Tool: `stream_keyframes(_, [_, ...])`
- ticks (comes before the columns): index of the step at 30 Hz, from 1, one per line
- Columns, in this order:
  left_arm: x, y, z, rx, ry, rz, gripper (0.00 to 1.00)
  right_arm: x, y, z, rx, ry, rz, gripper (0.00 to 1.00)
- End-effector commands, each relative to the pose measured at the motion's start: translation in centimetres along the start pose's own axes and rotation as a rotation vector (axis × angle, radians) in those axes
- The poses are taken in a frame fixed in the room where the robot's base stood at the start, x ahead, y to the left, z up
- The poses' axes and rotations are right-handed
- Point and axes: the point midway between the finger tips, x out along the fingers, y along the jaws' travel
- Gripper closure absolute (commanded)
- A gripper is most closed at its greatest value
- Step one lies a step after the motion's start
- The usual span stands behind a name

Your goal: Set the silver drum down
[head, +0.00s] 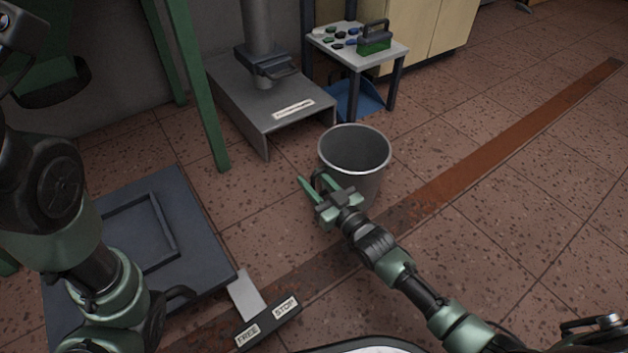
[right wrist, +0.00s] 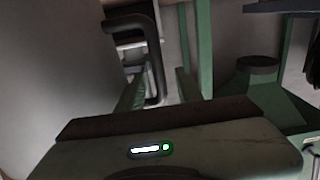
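The silver drum (head: 355,150) is an open-topped metal bucket on the tiled floor, in the middle of the head view. It looks upright and its inside looks empty. My right gripper (head: 318,181) is at its left side, at the dark side handle. The green fingers are spread, one on each side of the handle, with a gap visible. In the right wrist view the dark handle (right wrist: 158,70) stands between the fingers, and the drum's grey wall (right wrist: 55,70) fills the left. The drum's lower front is partly hidden by my right arm. My left gripper is out of view.
A grey metal stand (head: 235,95) with a column is behind left. A small table (head: 392,52) holds a green box (head: 374,42); a blue dustpan-like item (head: 358,100) lies below. A FREE/STOP pedal (head: 268,318) and dark platform (head: 195,245) are front left. Floor at right is clear.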

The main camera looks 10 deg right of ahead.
Motion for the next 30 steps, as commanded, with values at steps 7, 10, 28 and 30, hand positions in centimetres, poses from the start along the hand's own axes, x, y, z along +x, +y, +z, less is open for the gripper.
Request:
stream_keyframes(7, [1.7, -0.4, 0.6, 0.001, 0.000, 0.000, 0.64, -1.9, 0.0, -0.6, 0.000, -0.005, 0.001, 0.64])
stream_keyframes(10, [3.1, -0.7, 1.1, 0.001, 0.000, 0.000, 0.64, -4.1, 0.0, -0.8, 0.001, -0.005, 0.000, 0.64])
stream_keyframes(28, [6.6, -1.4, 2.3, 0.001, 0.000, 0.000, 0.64, -12.1, 0.0, -0.3, 0.000, -0.001, 0.000, 0.64])
stream_keyframes(30, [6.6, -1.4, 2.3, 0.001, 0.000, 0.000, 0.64, -12.1, 0.0, -0.3, -0.001, 0.000, 0.000, 0.64])
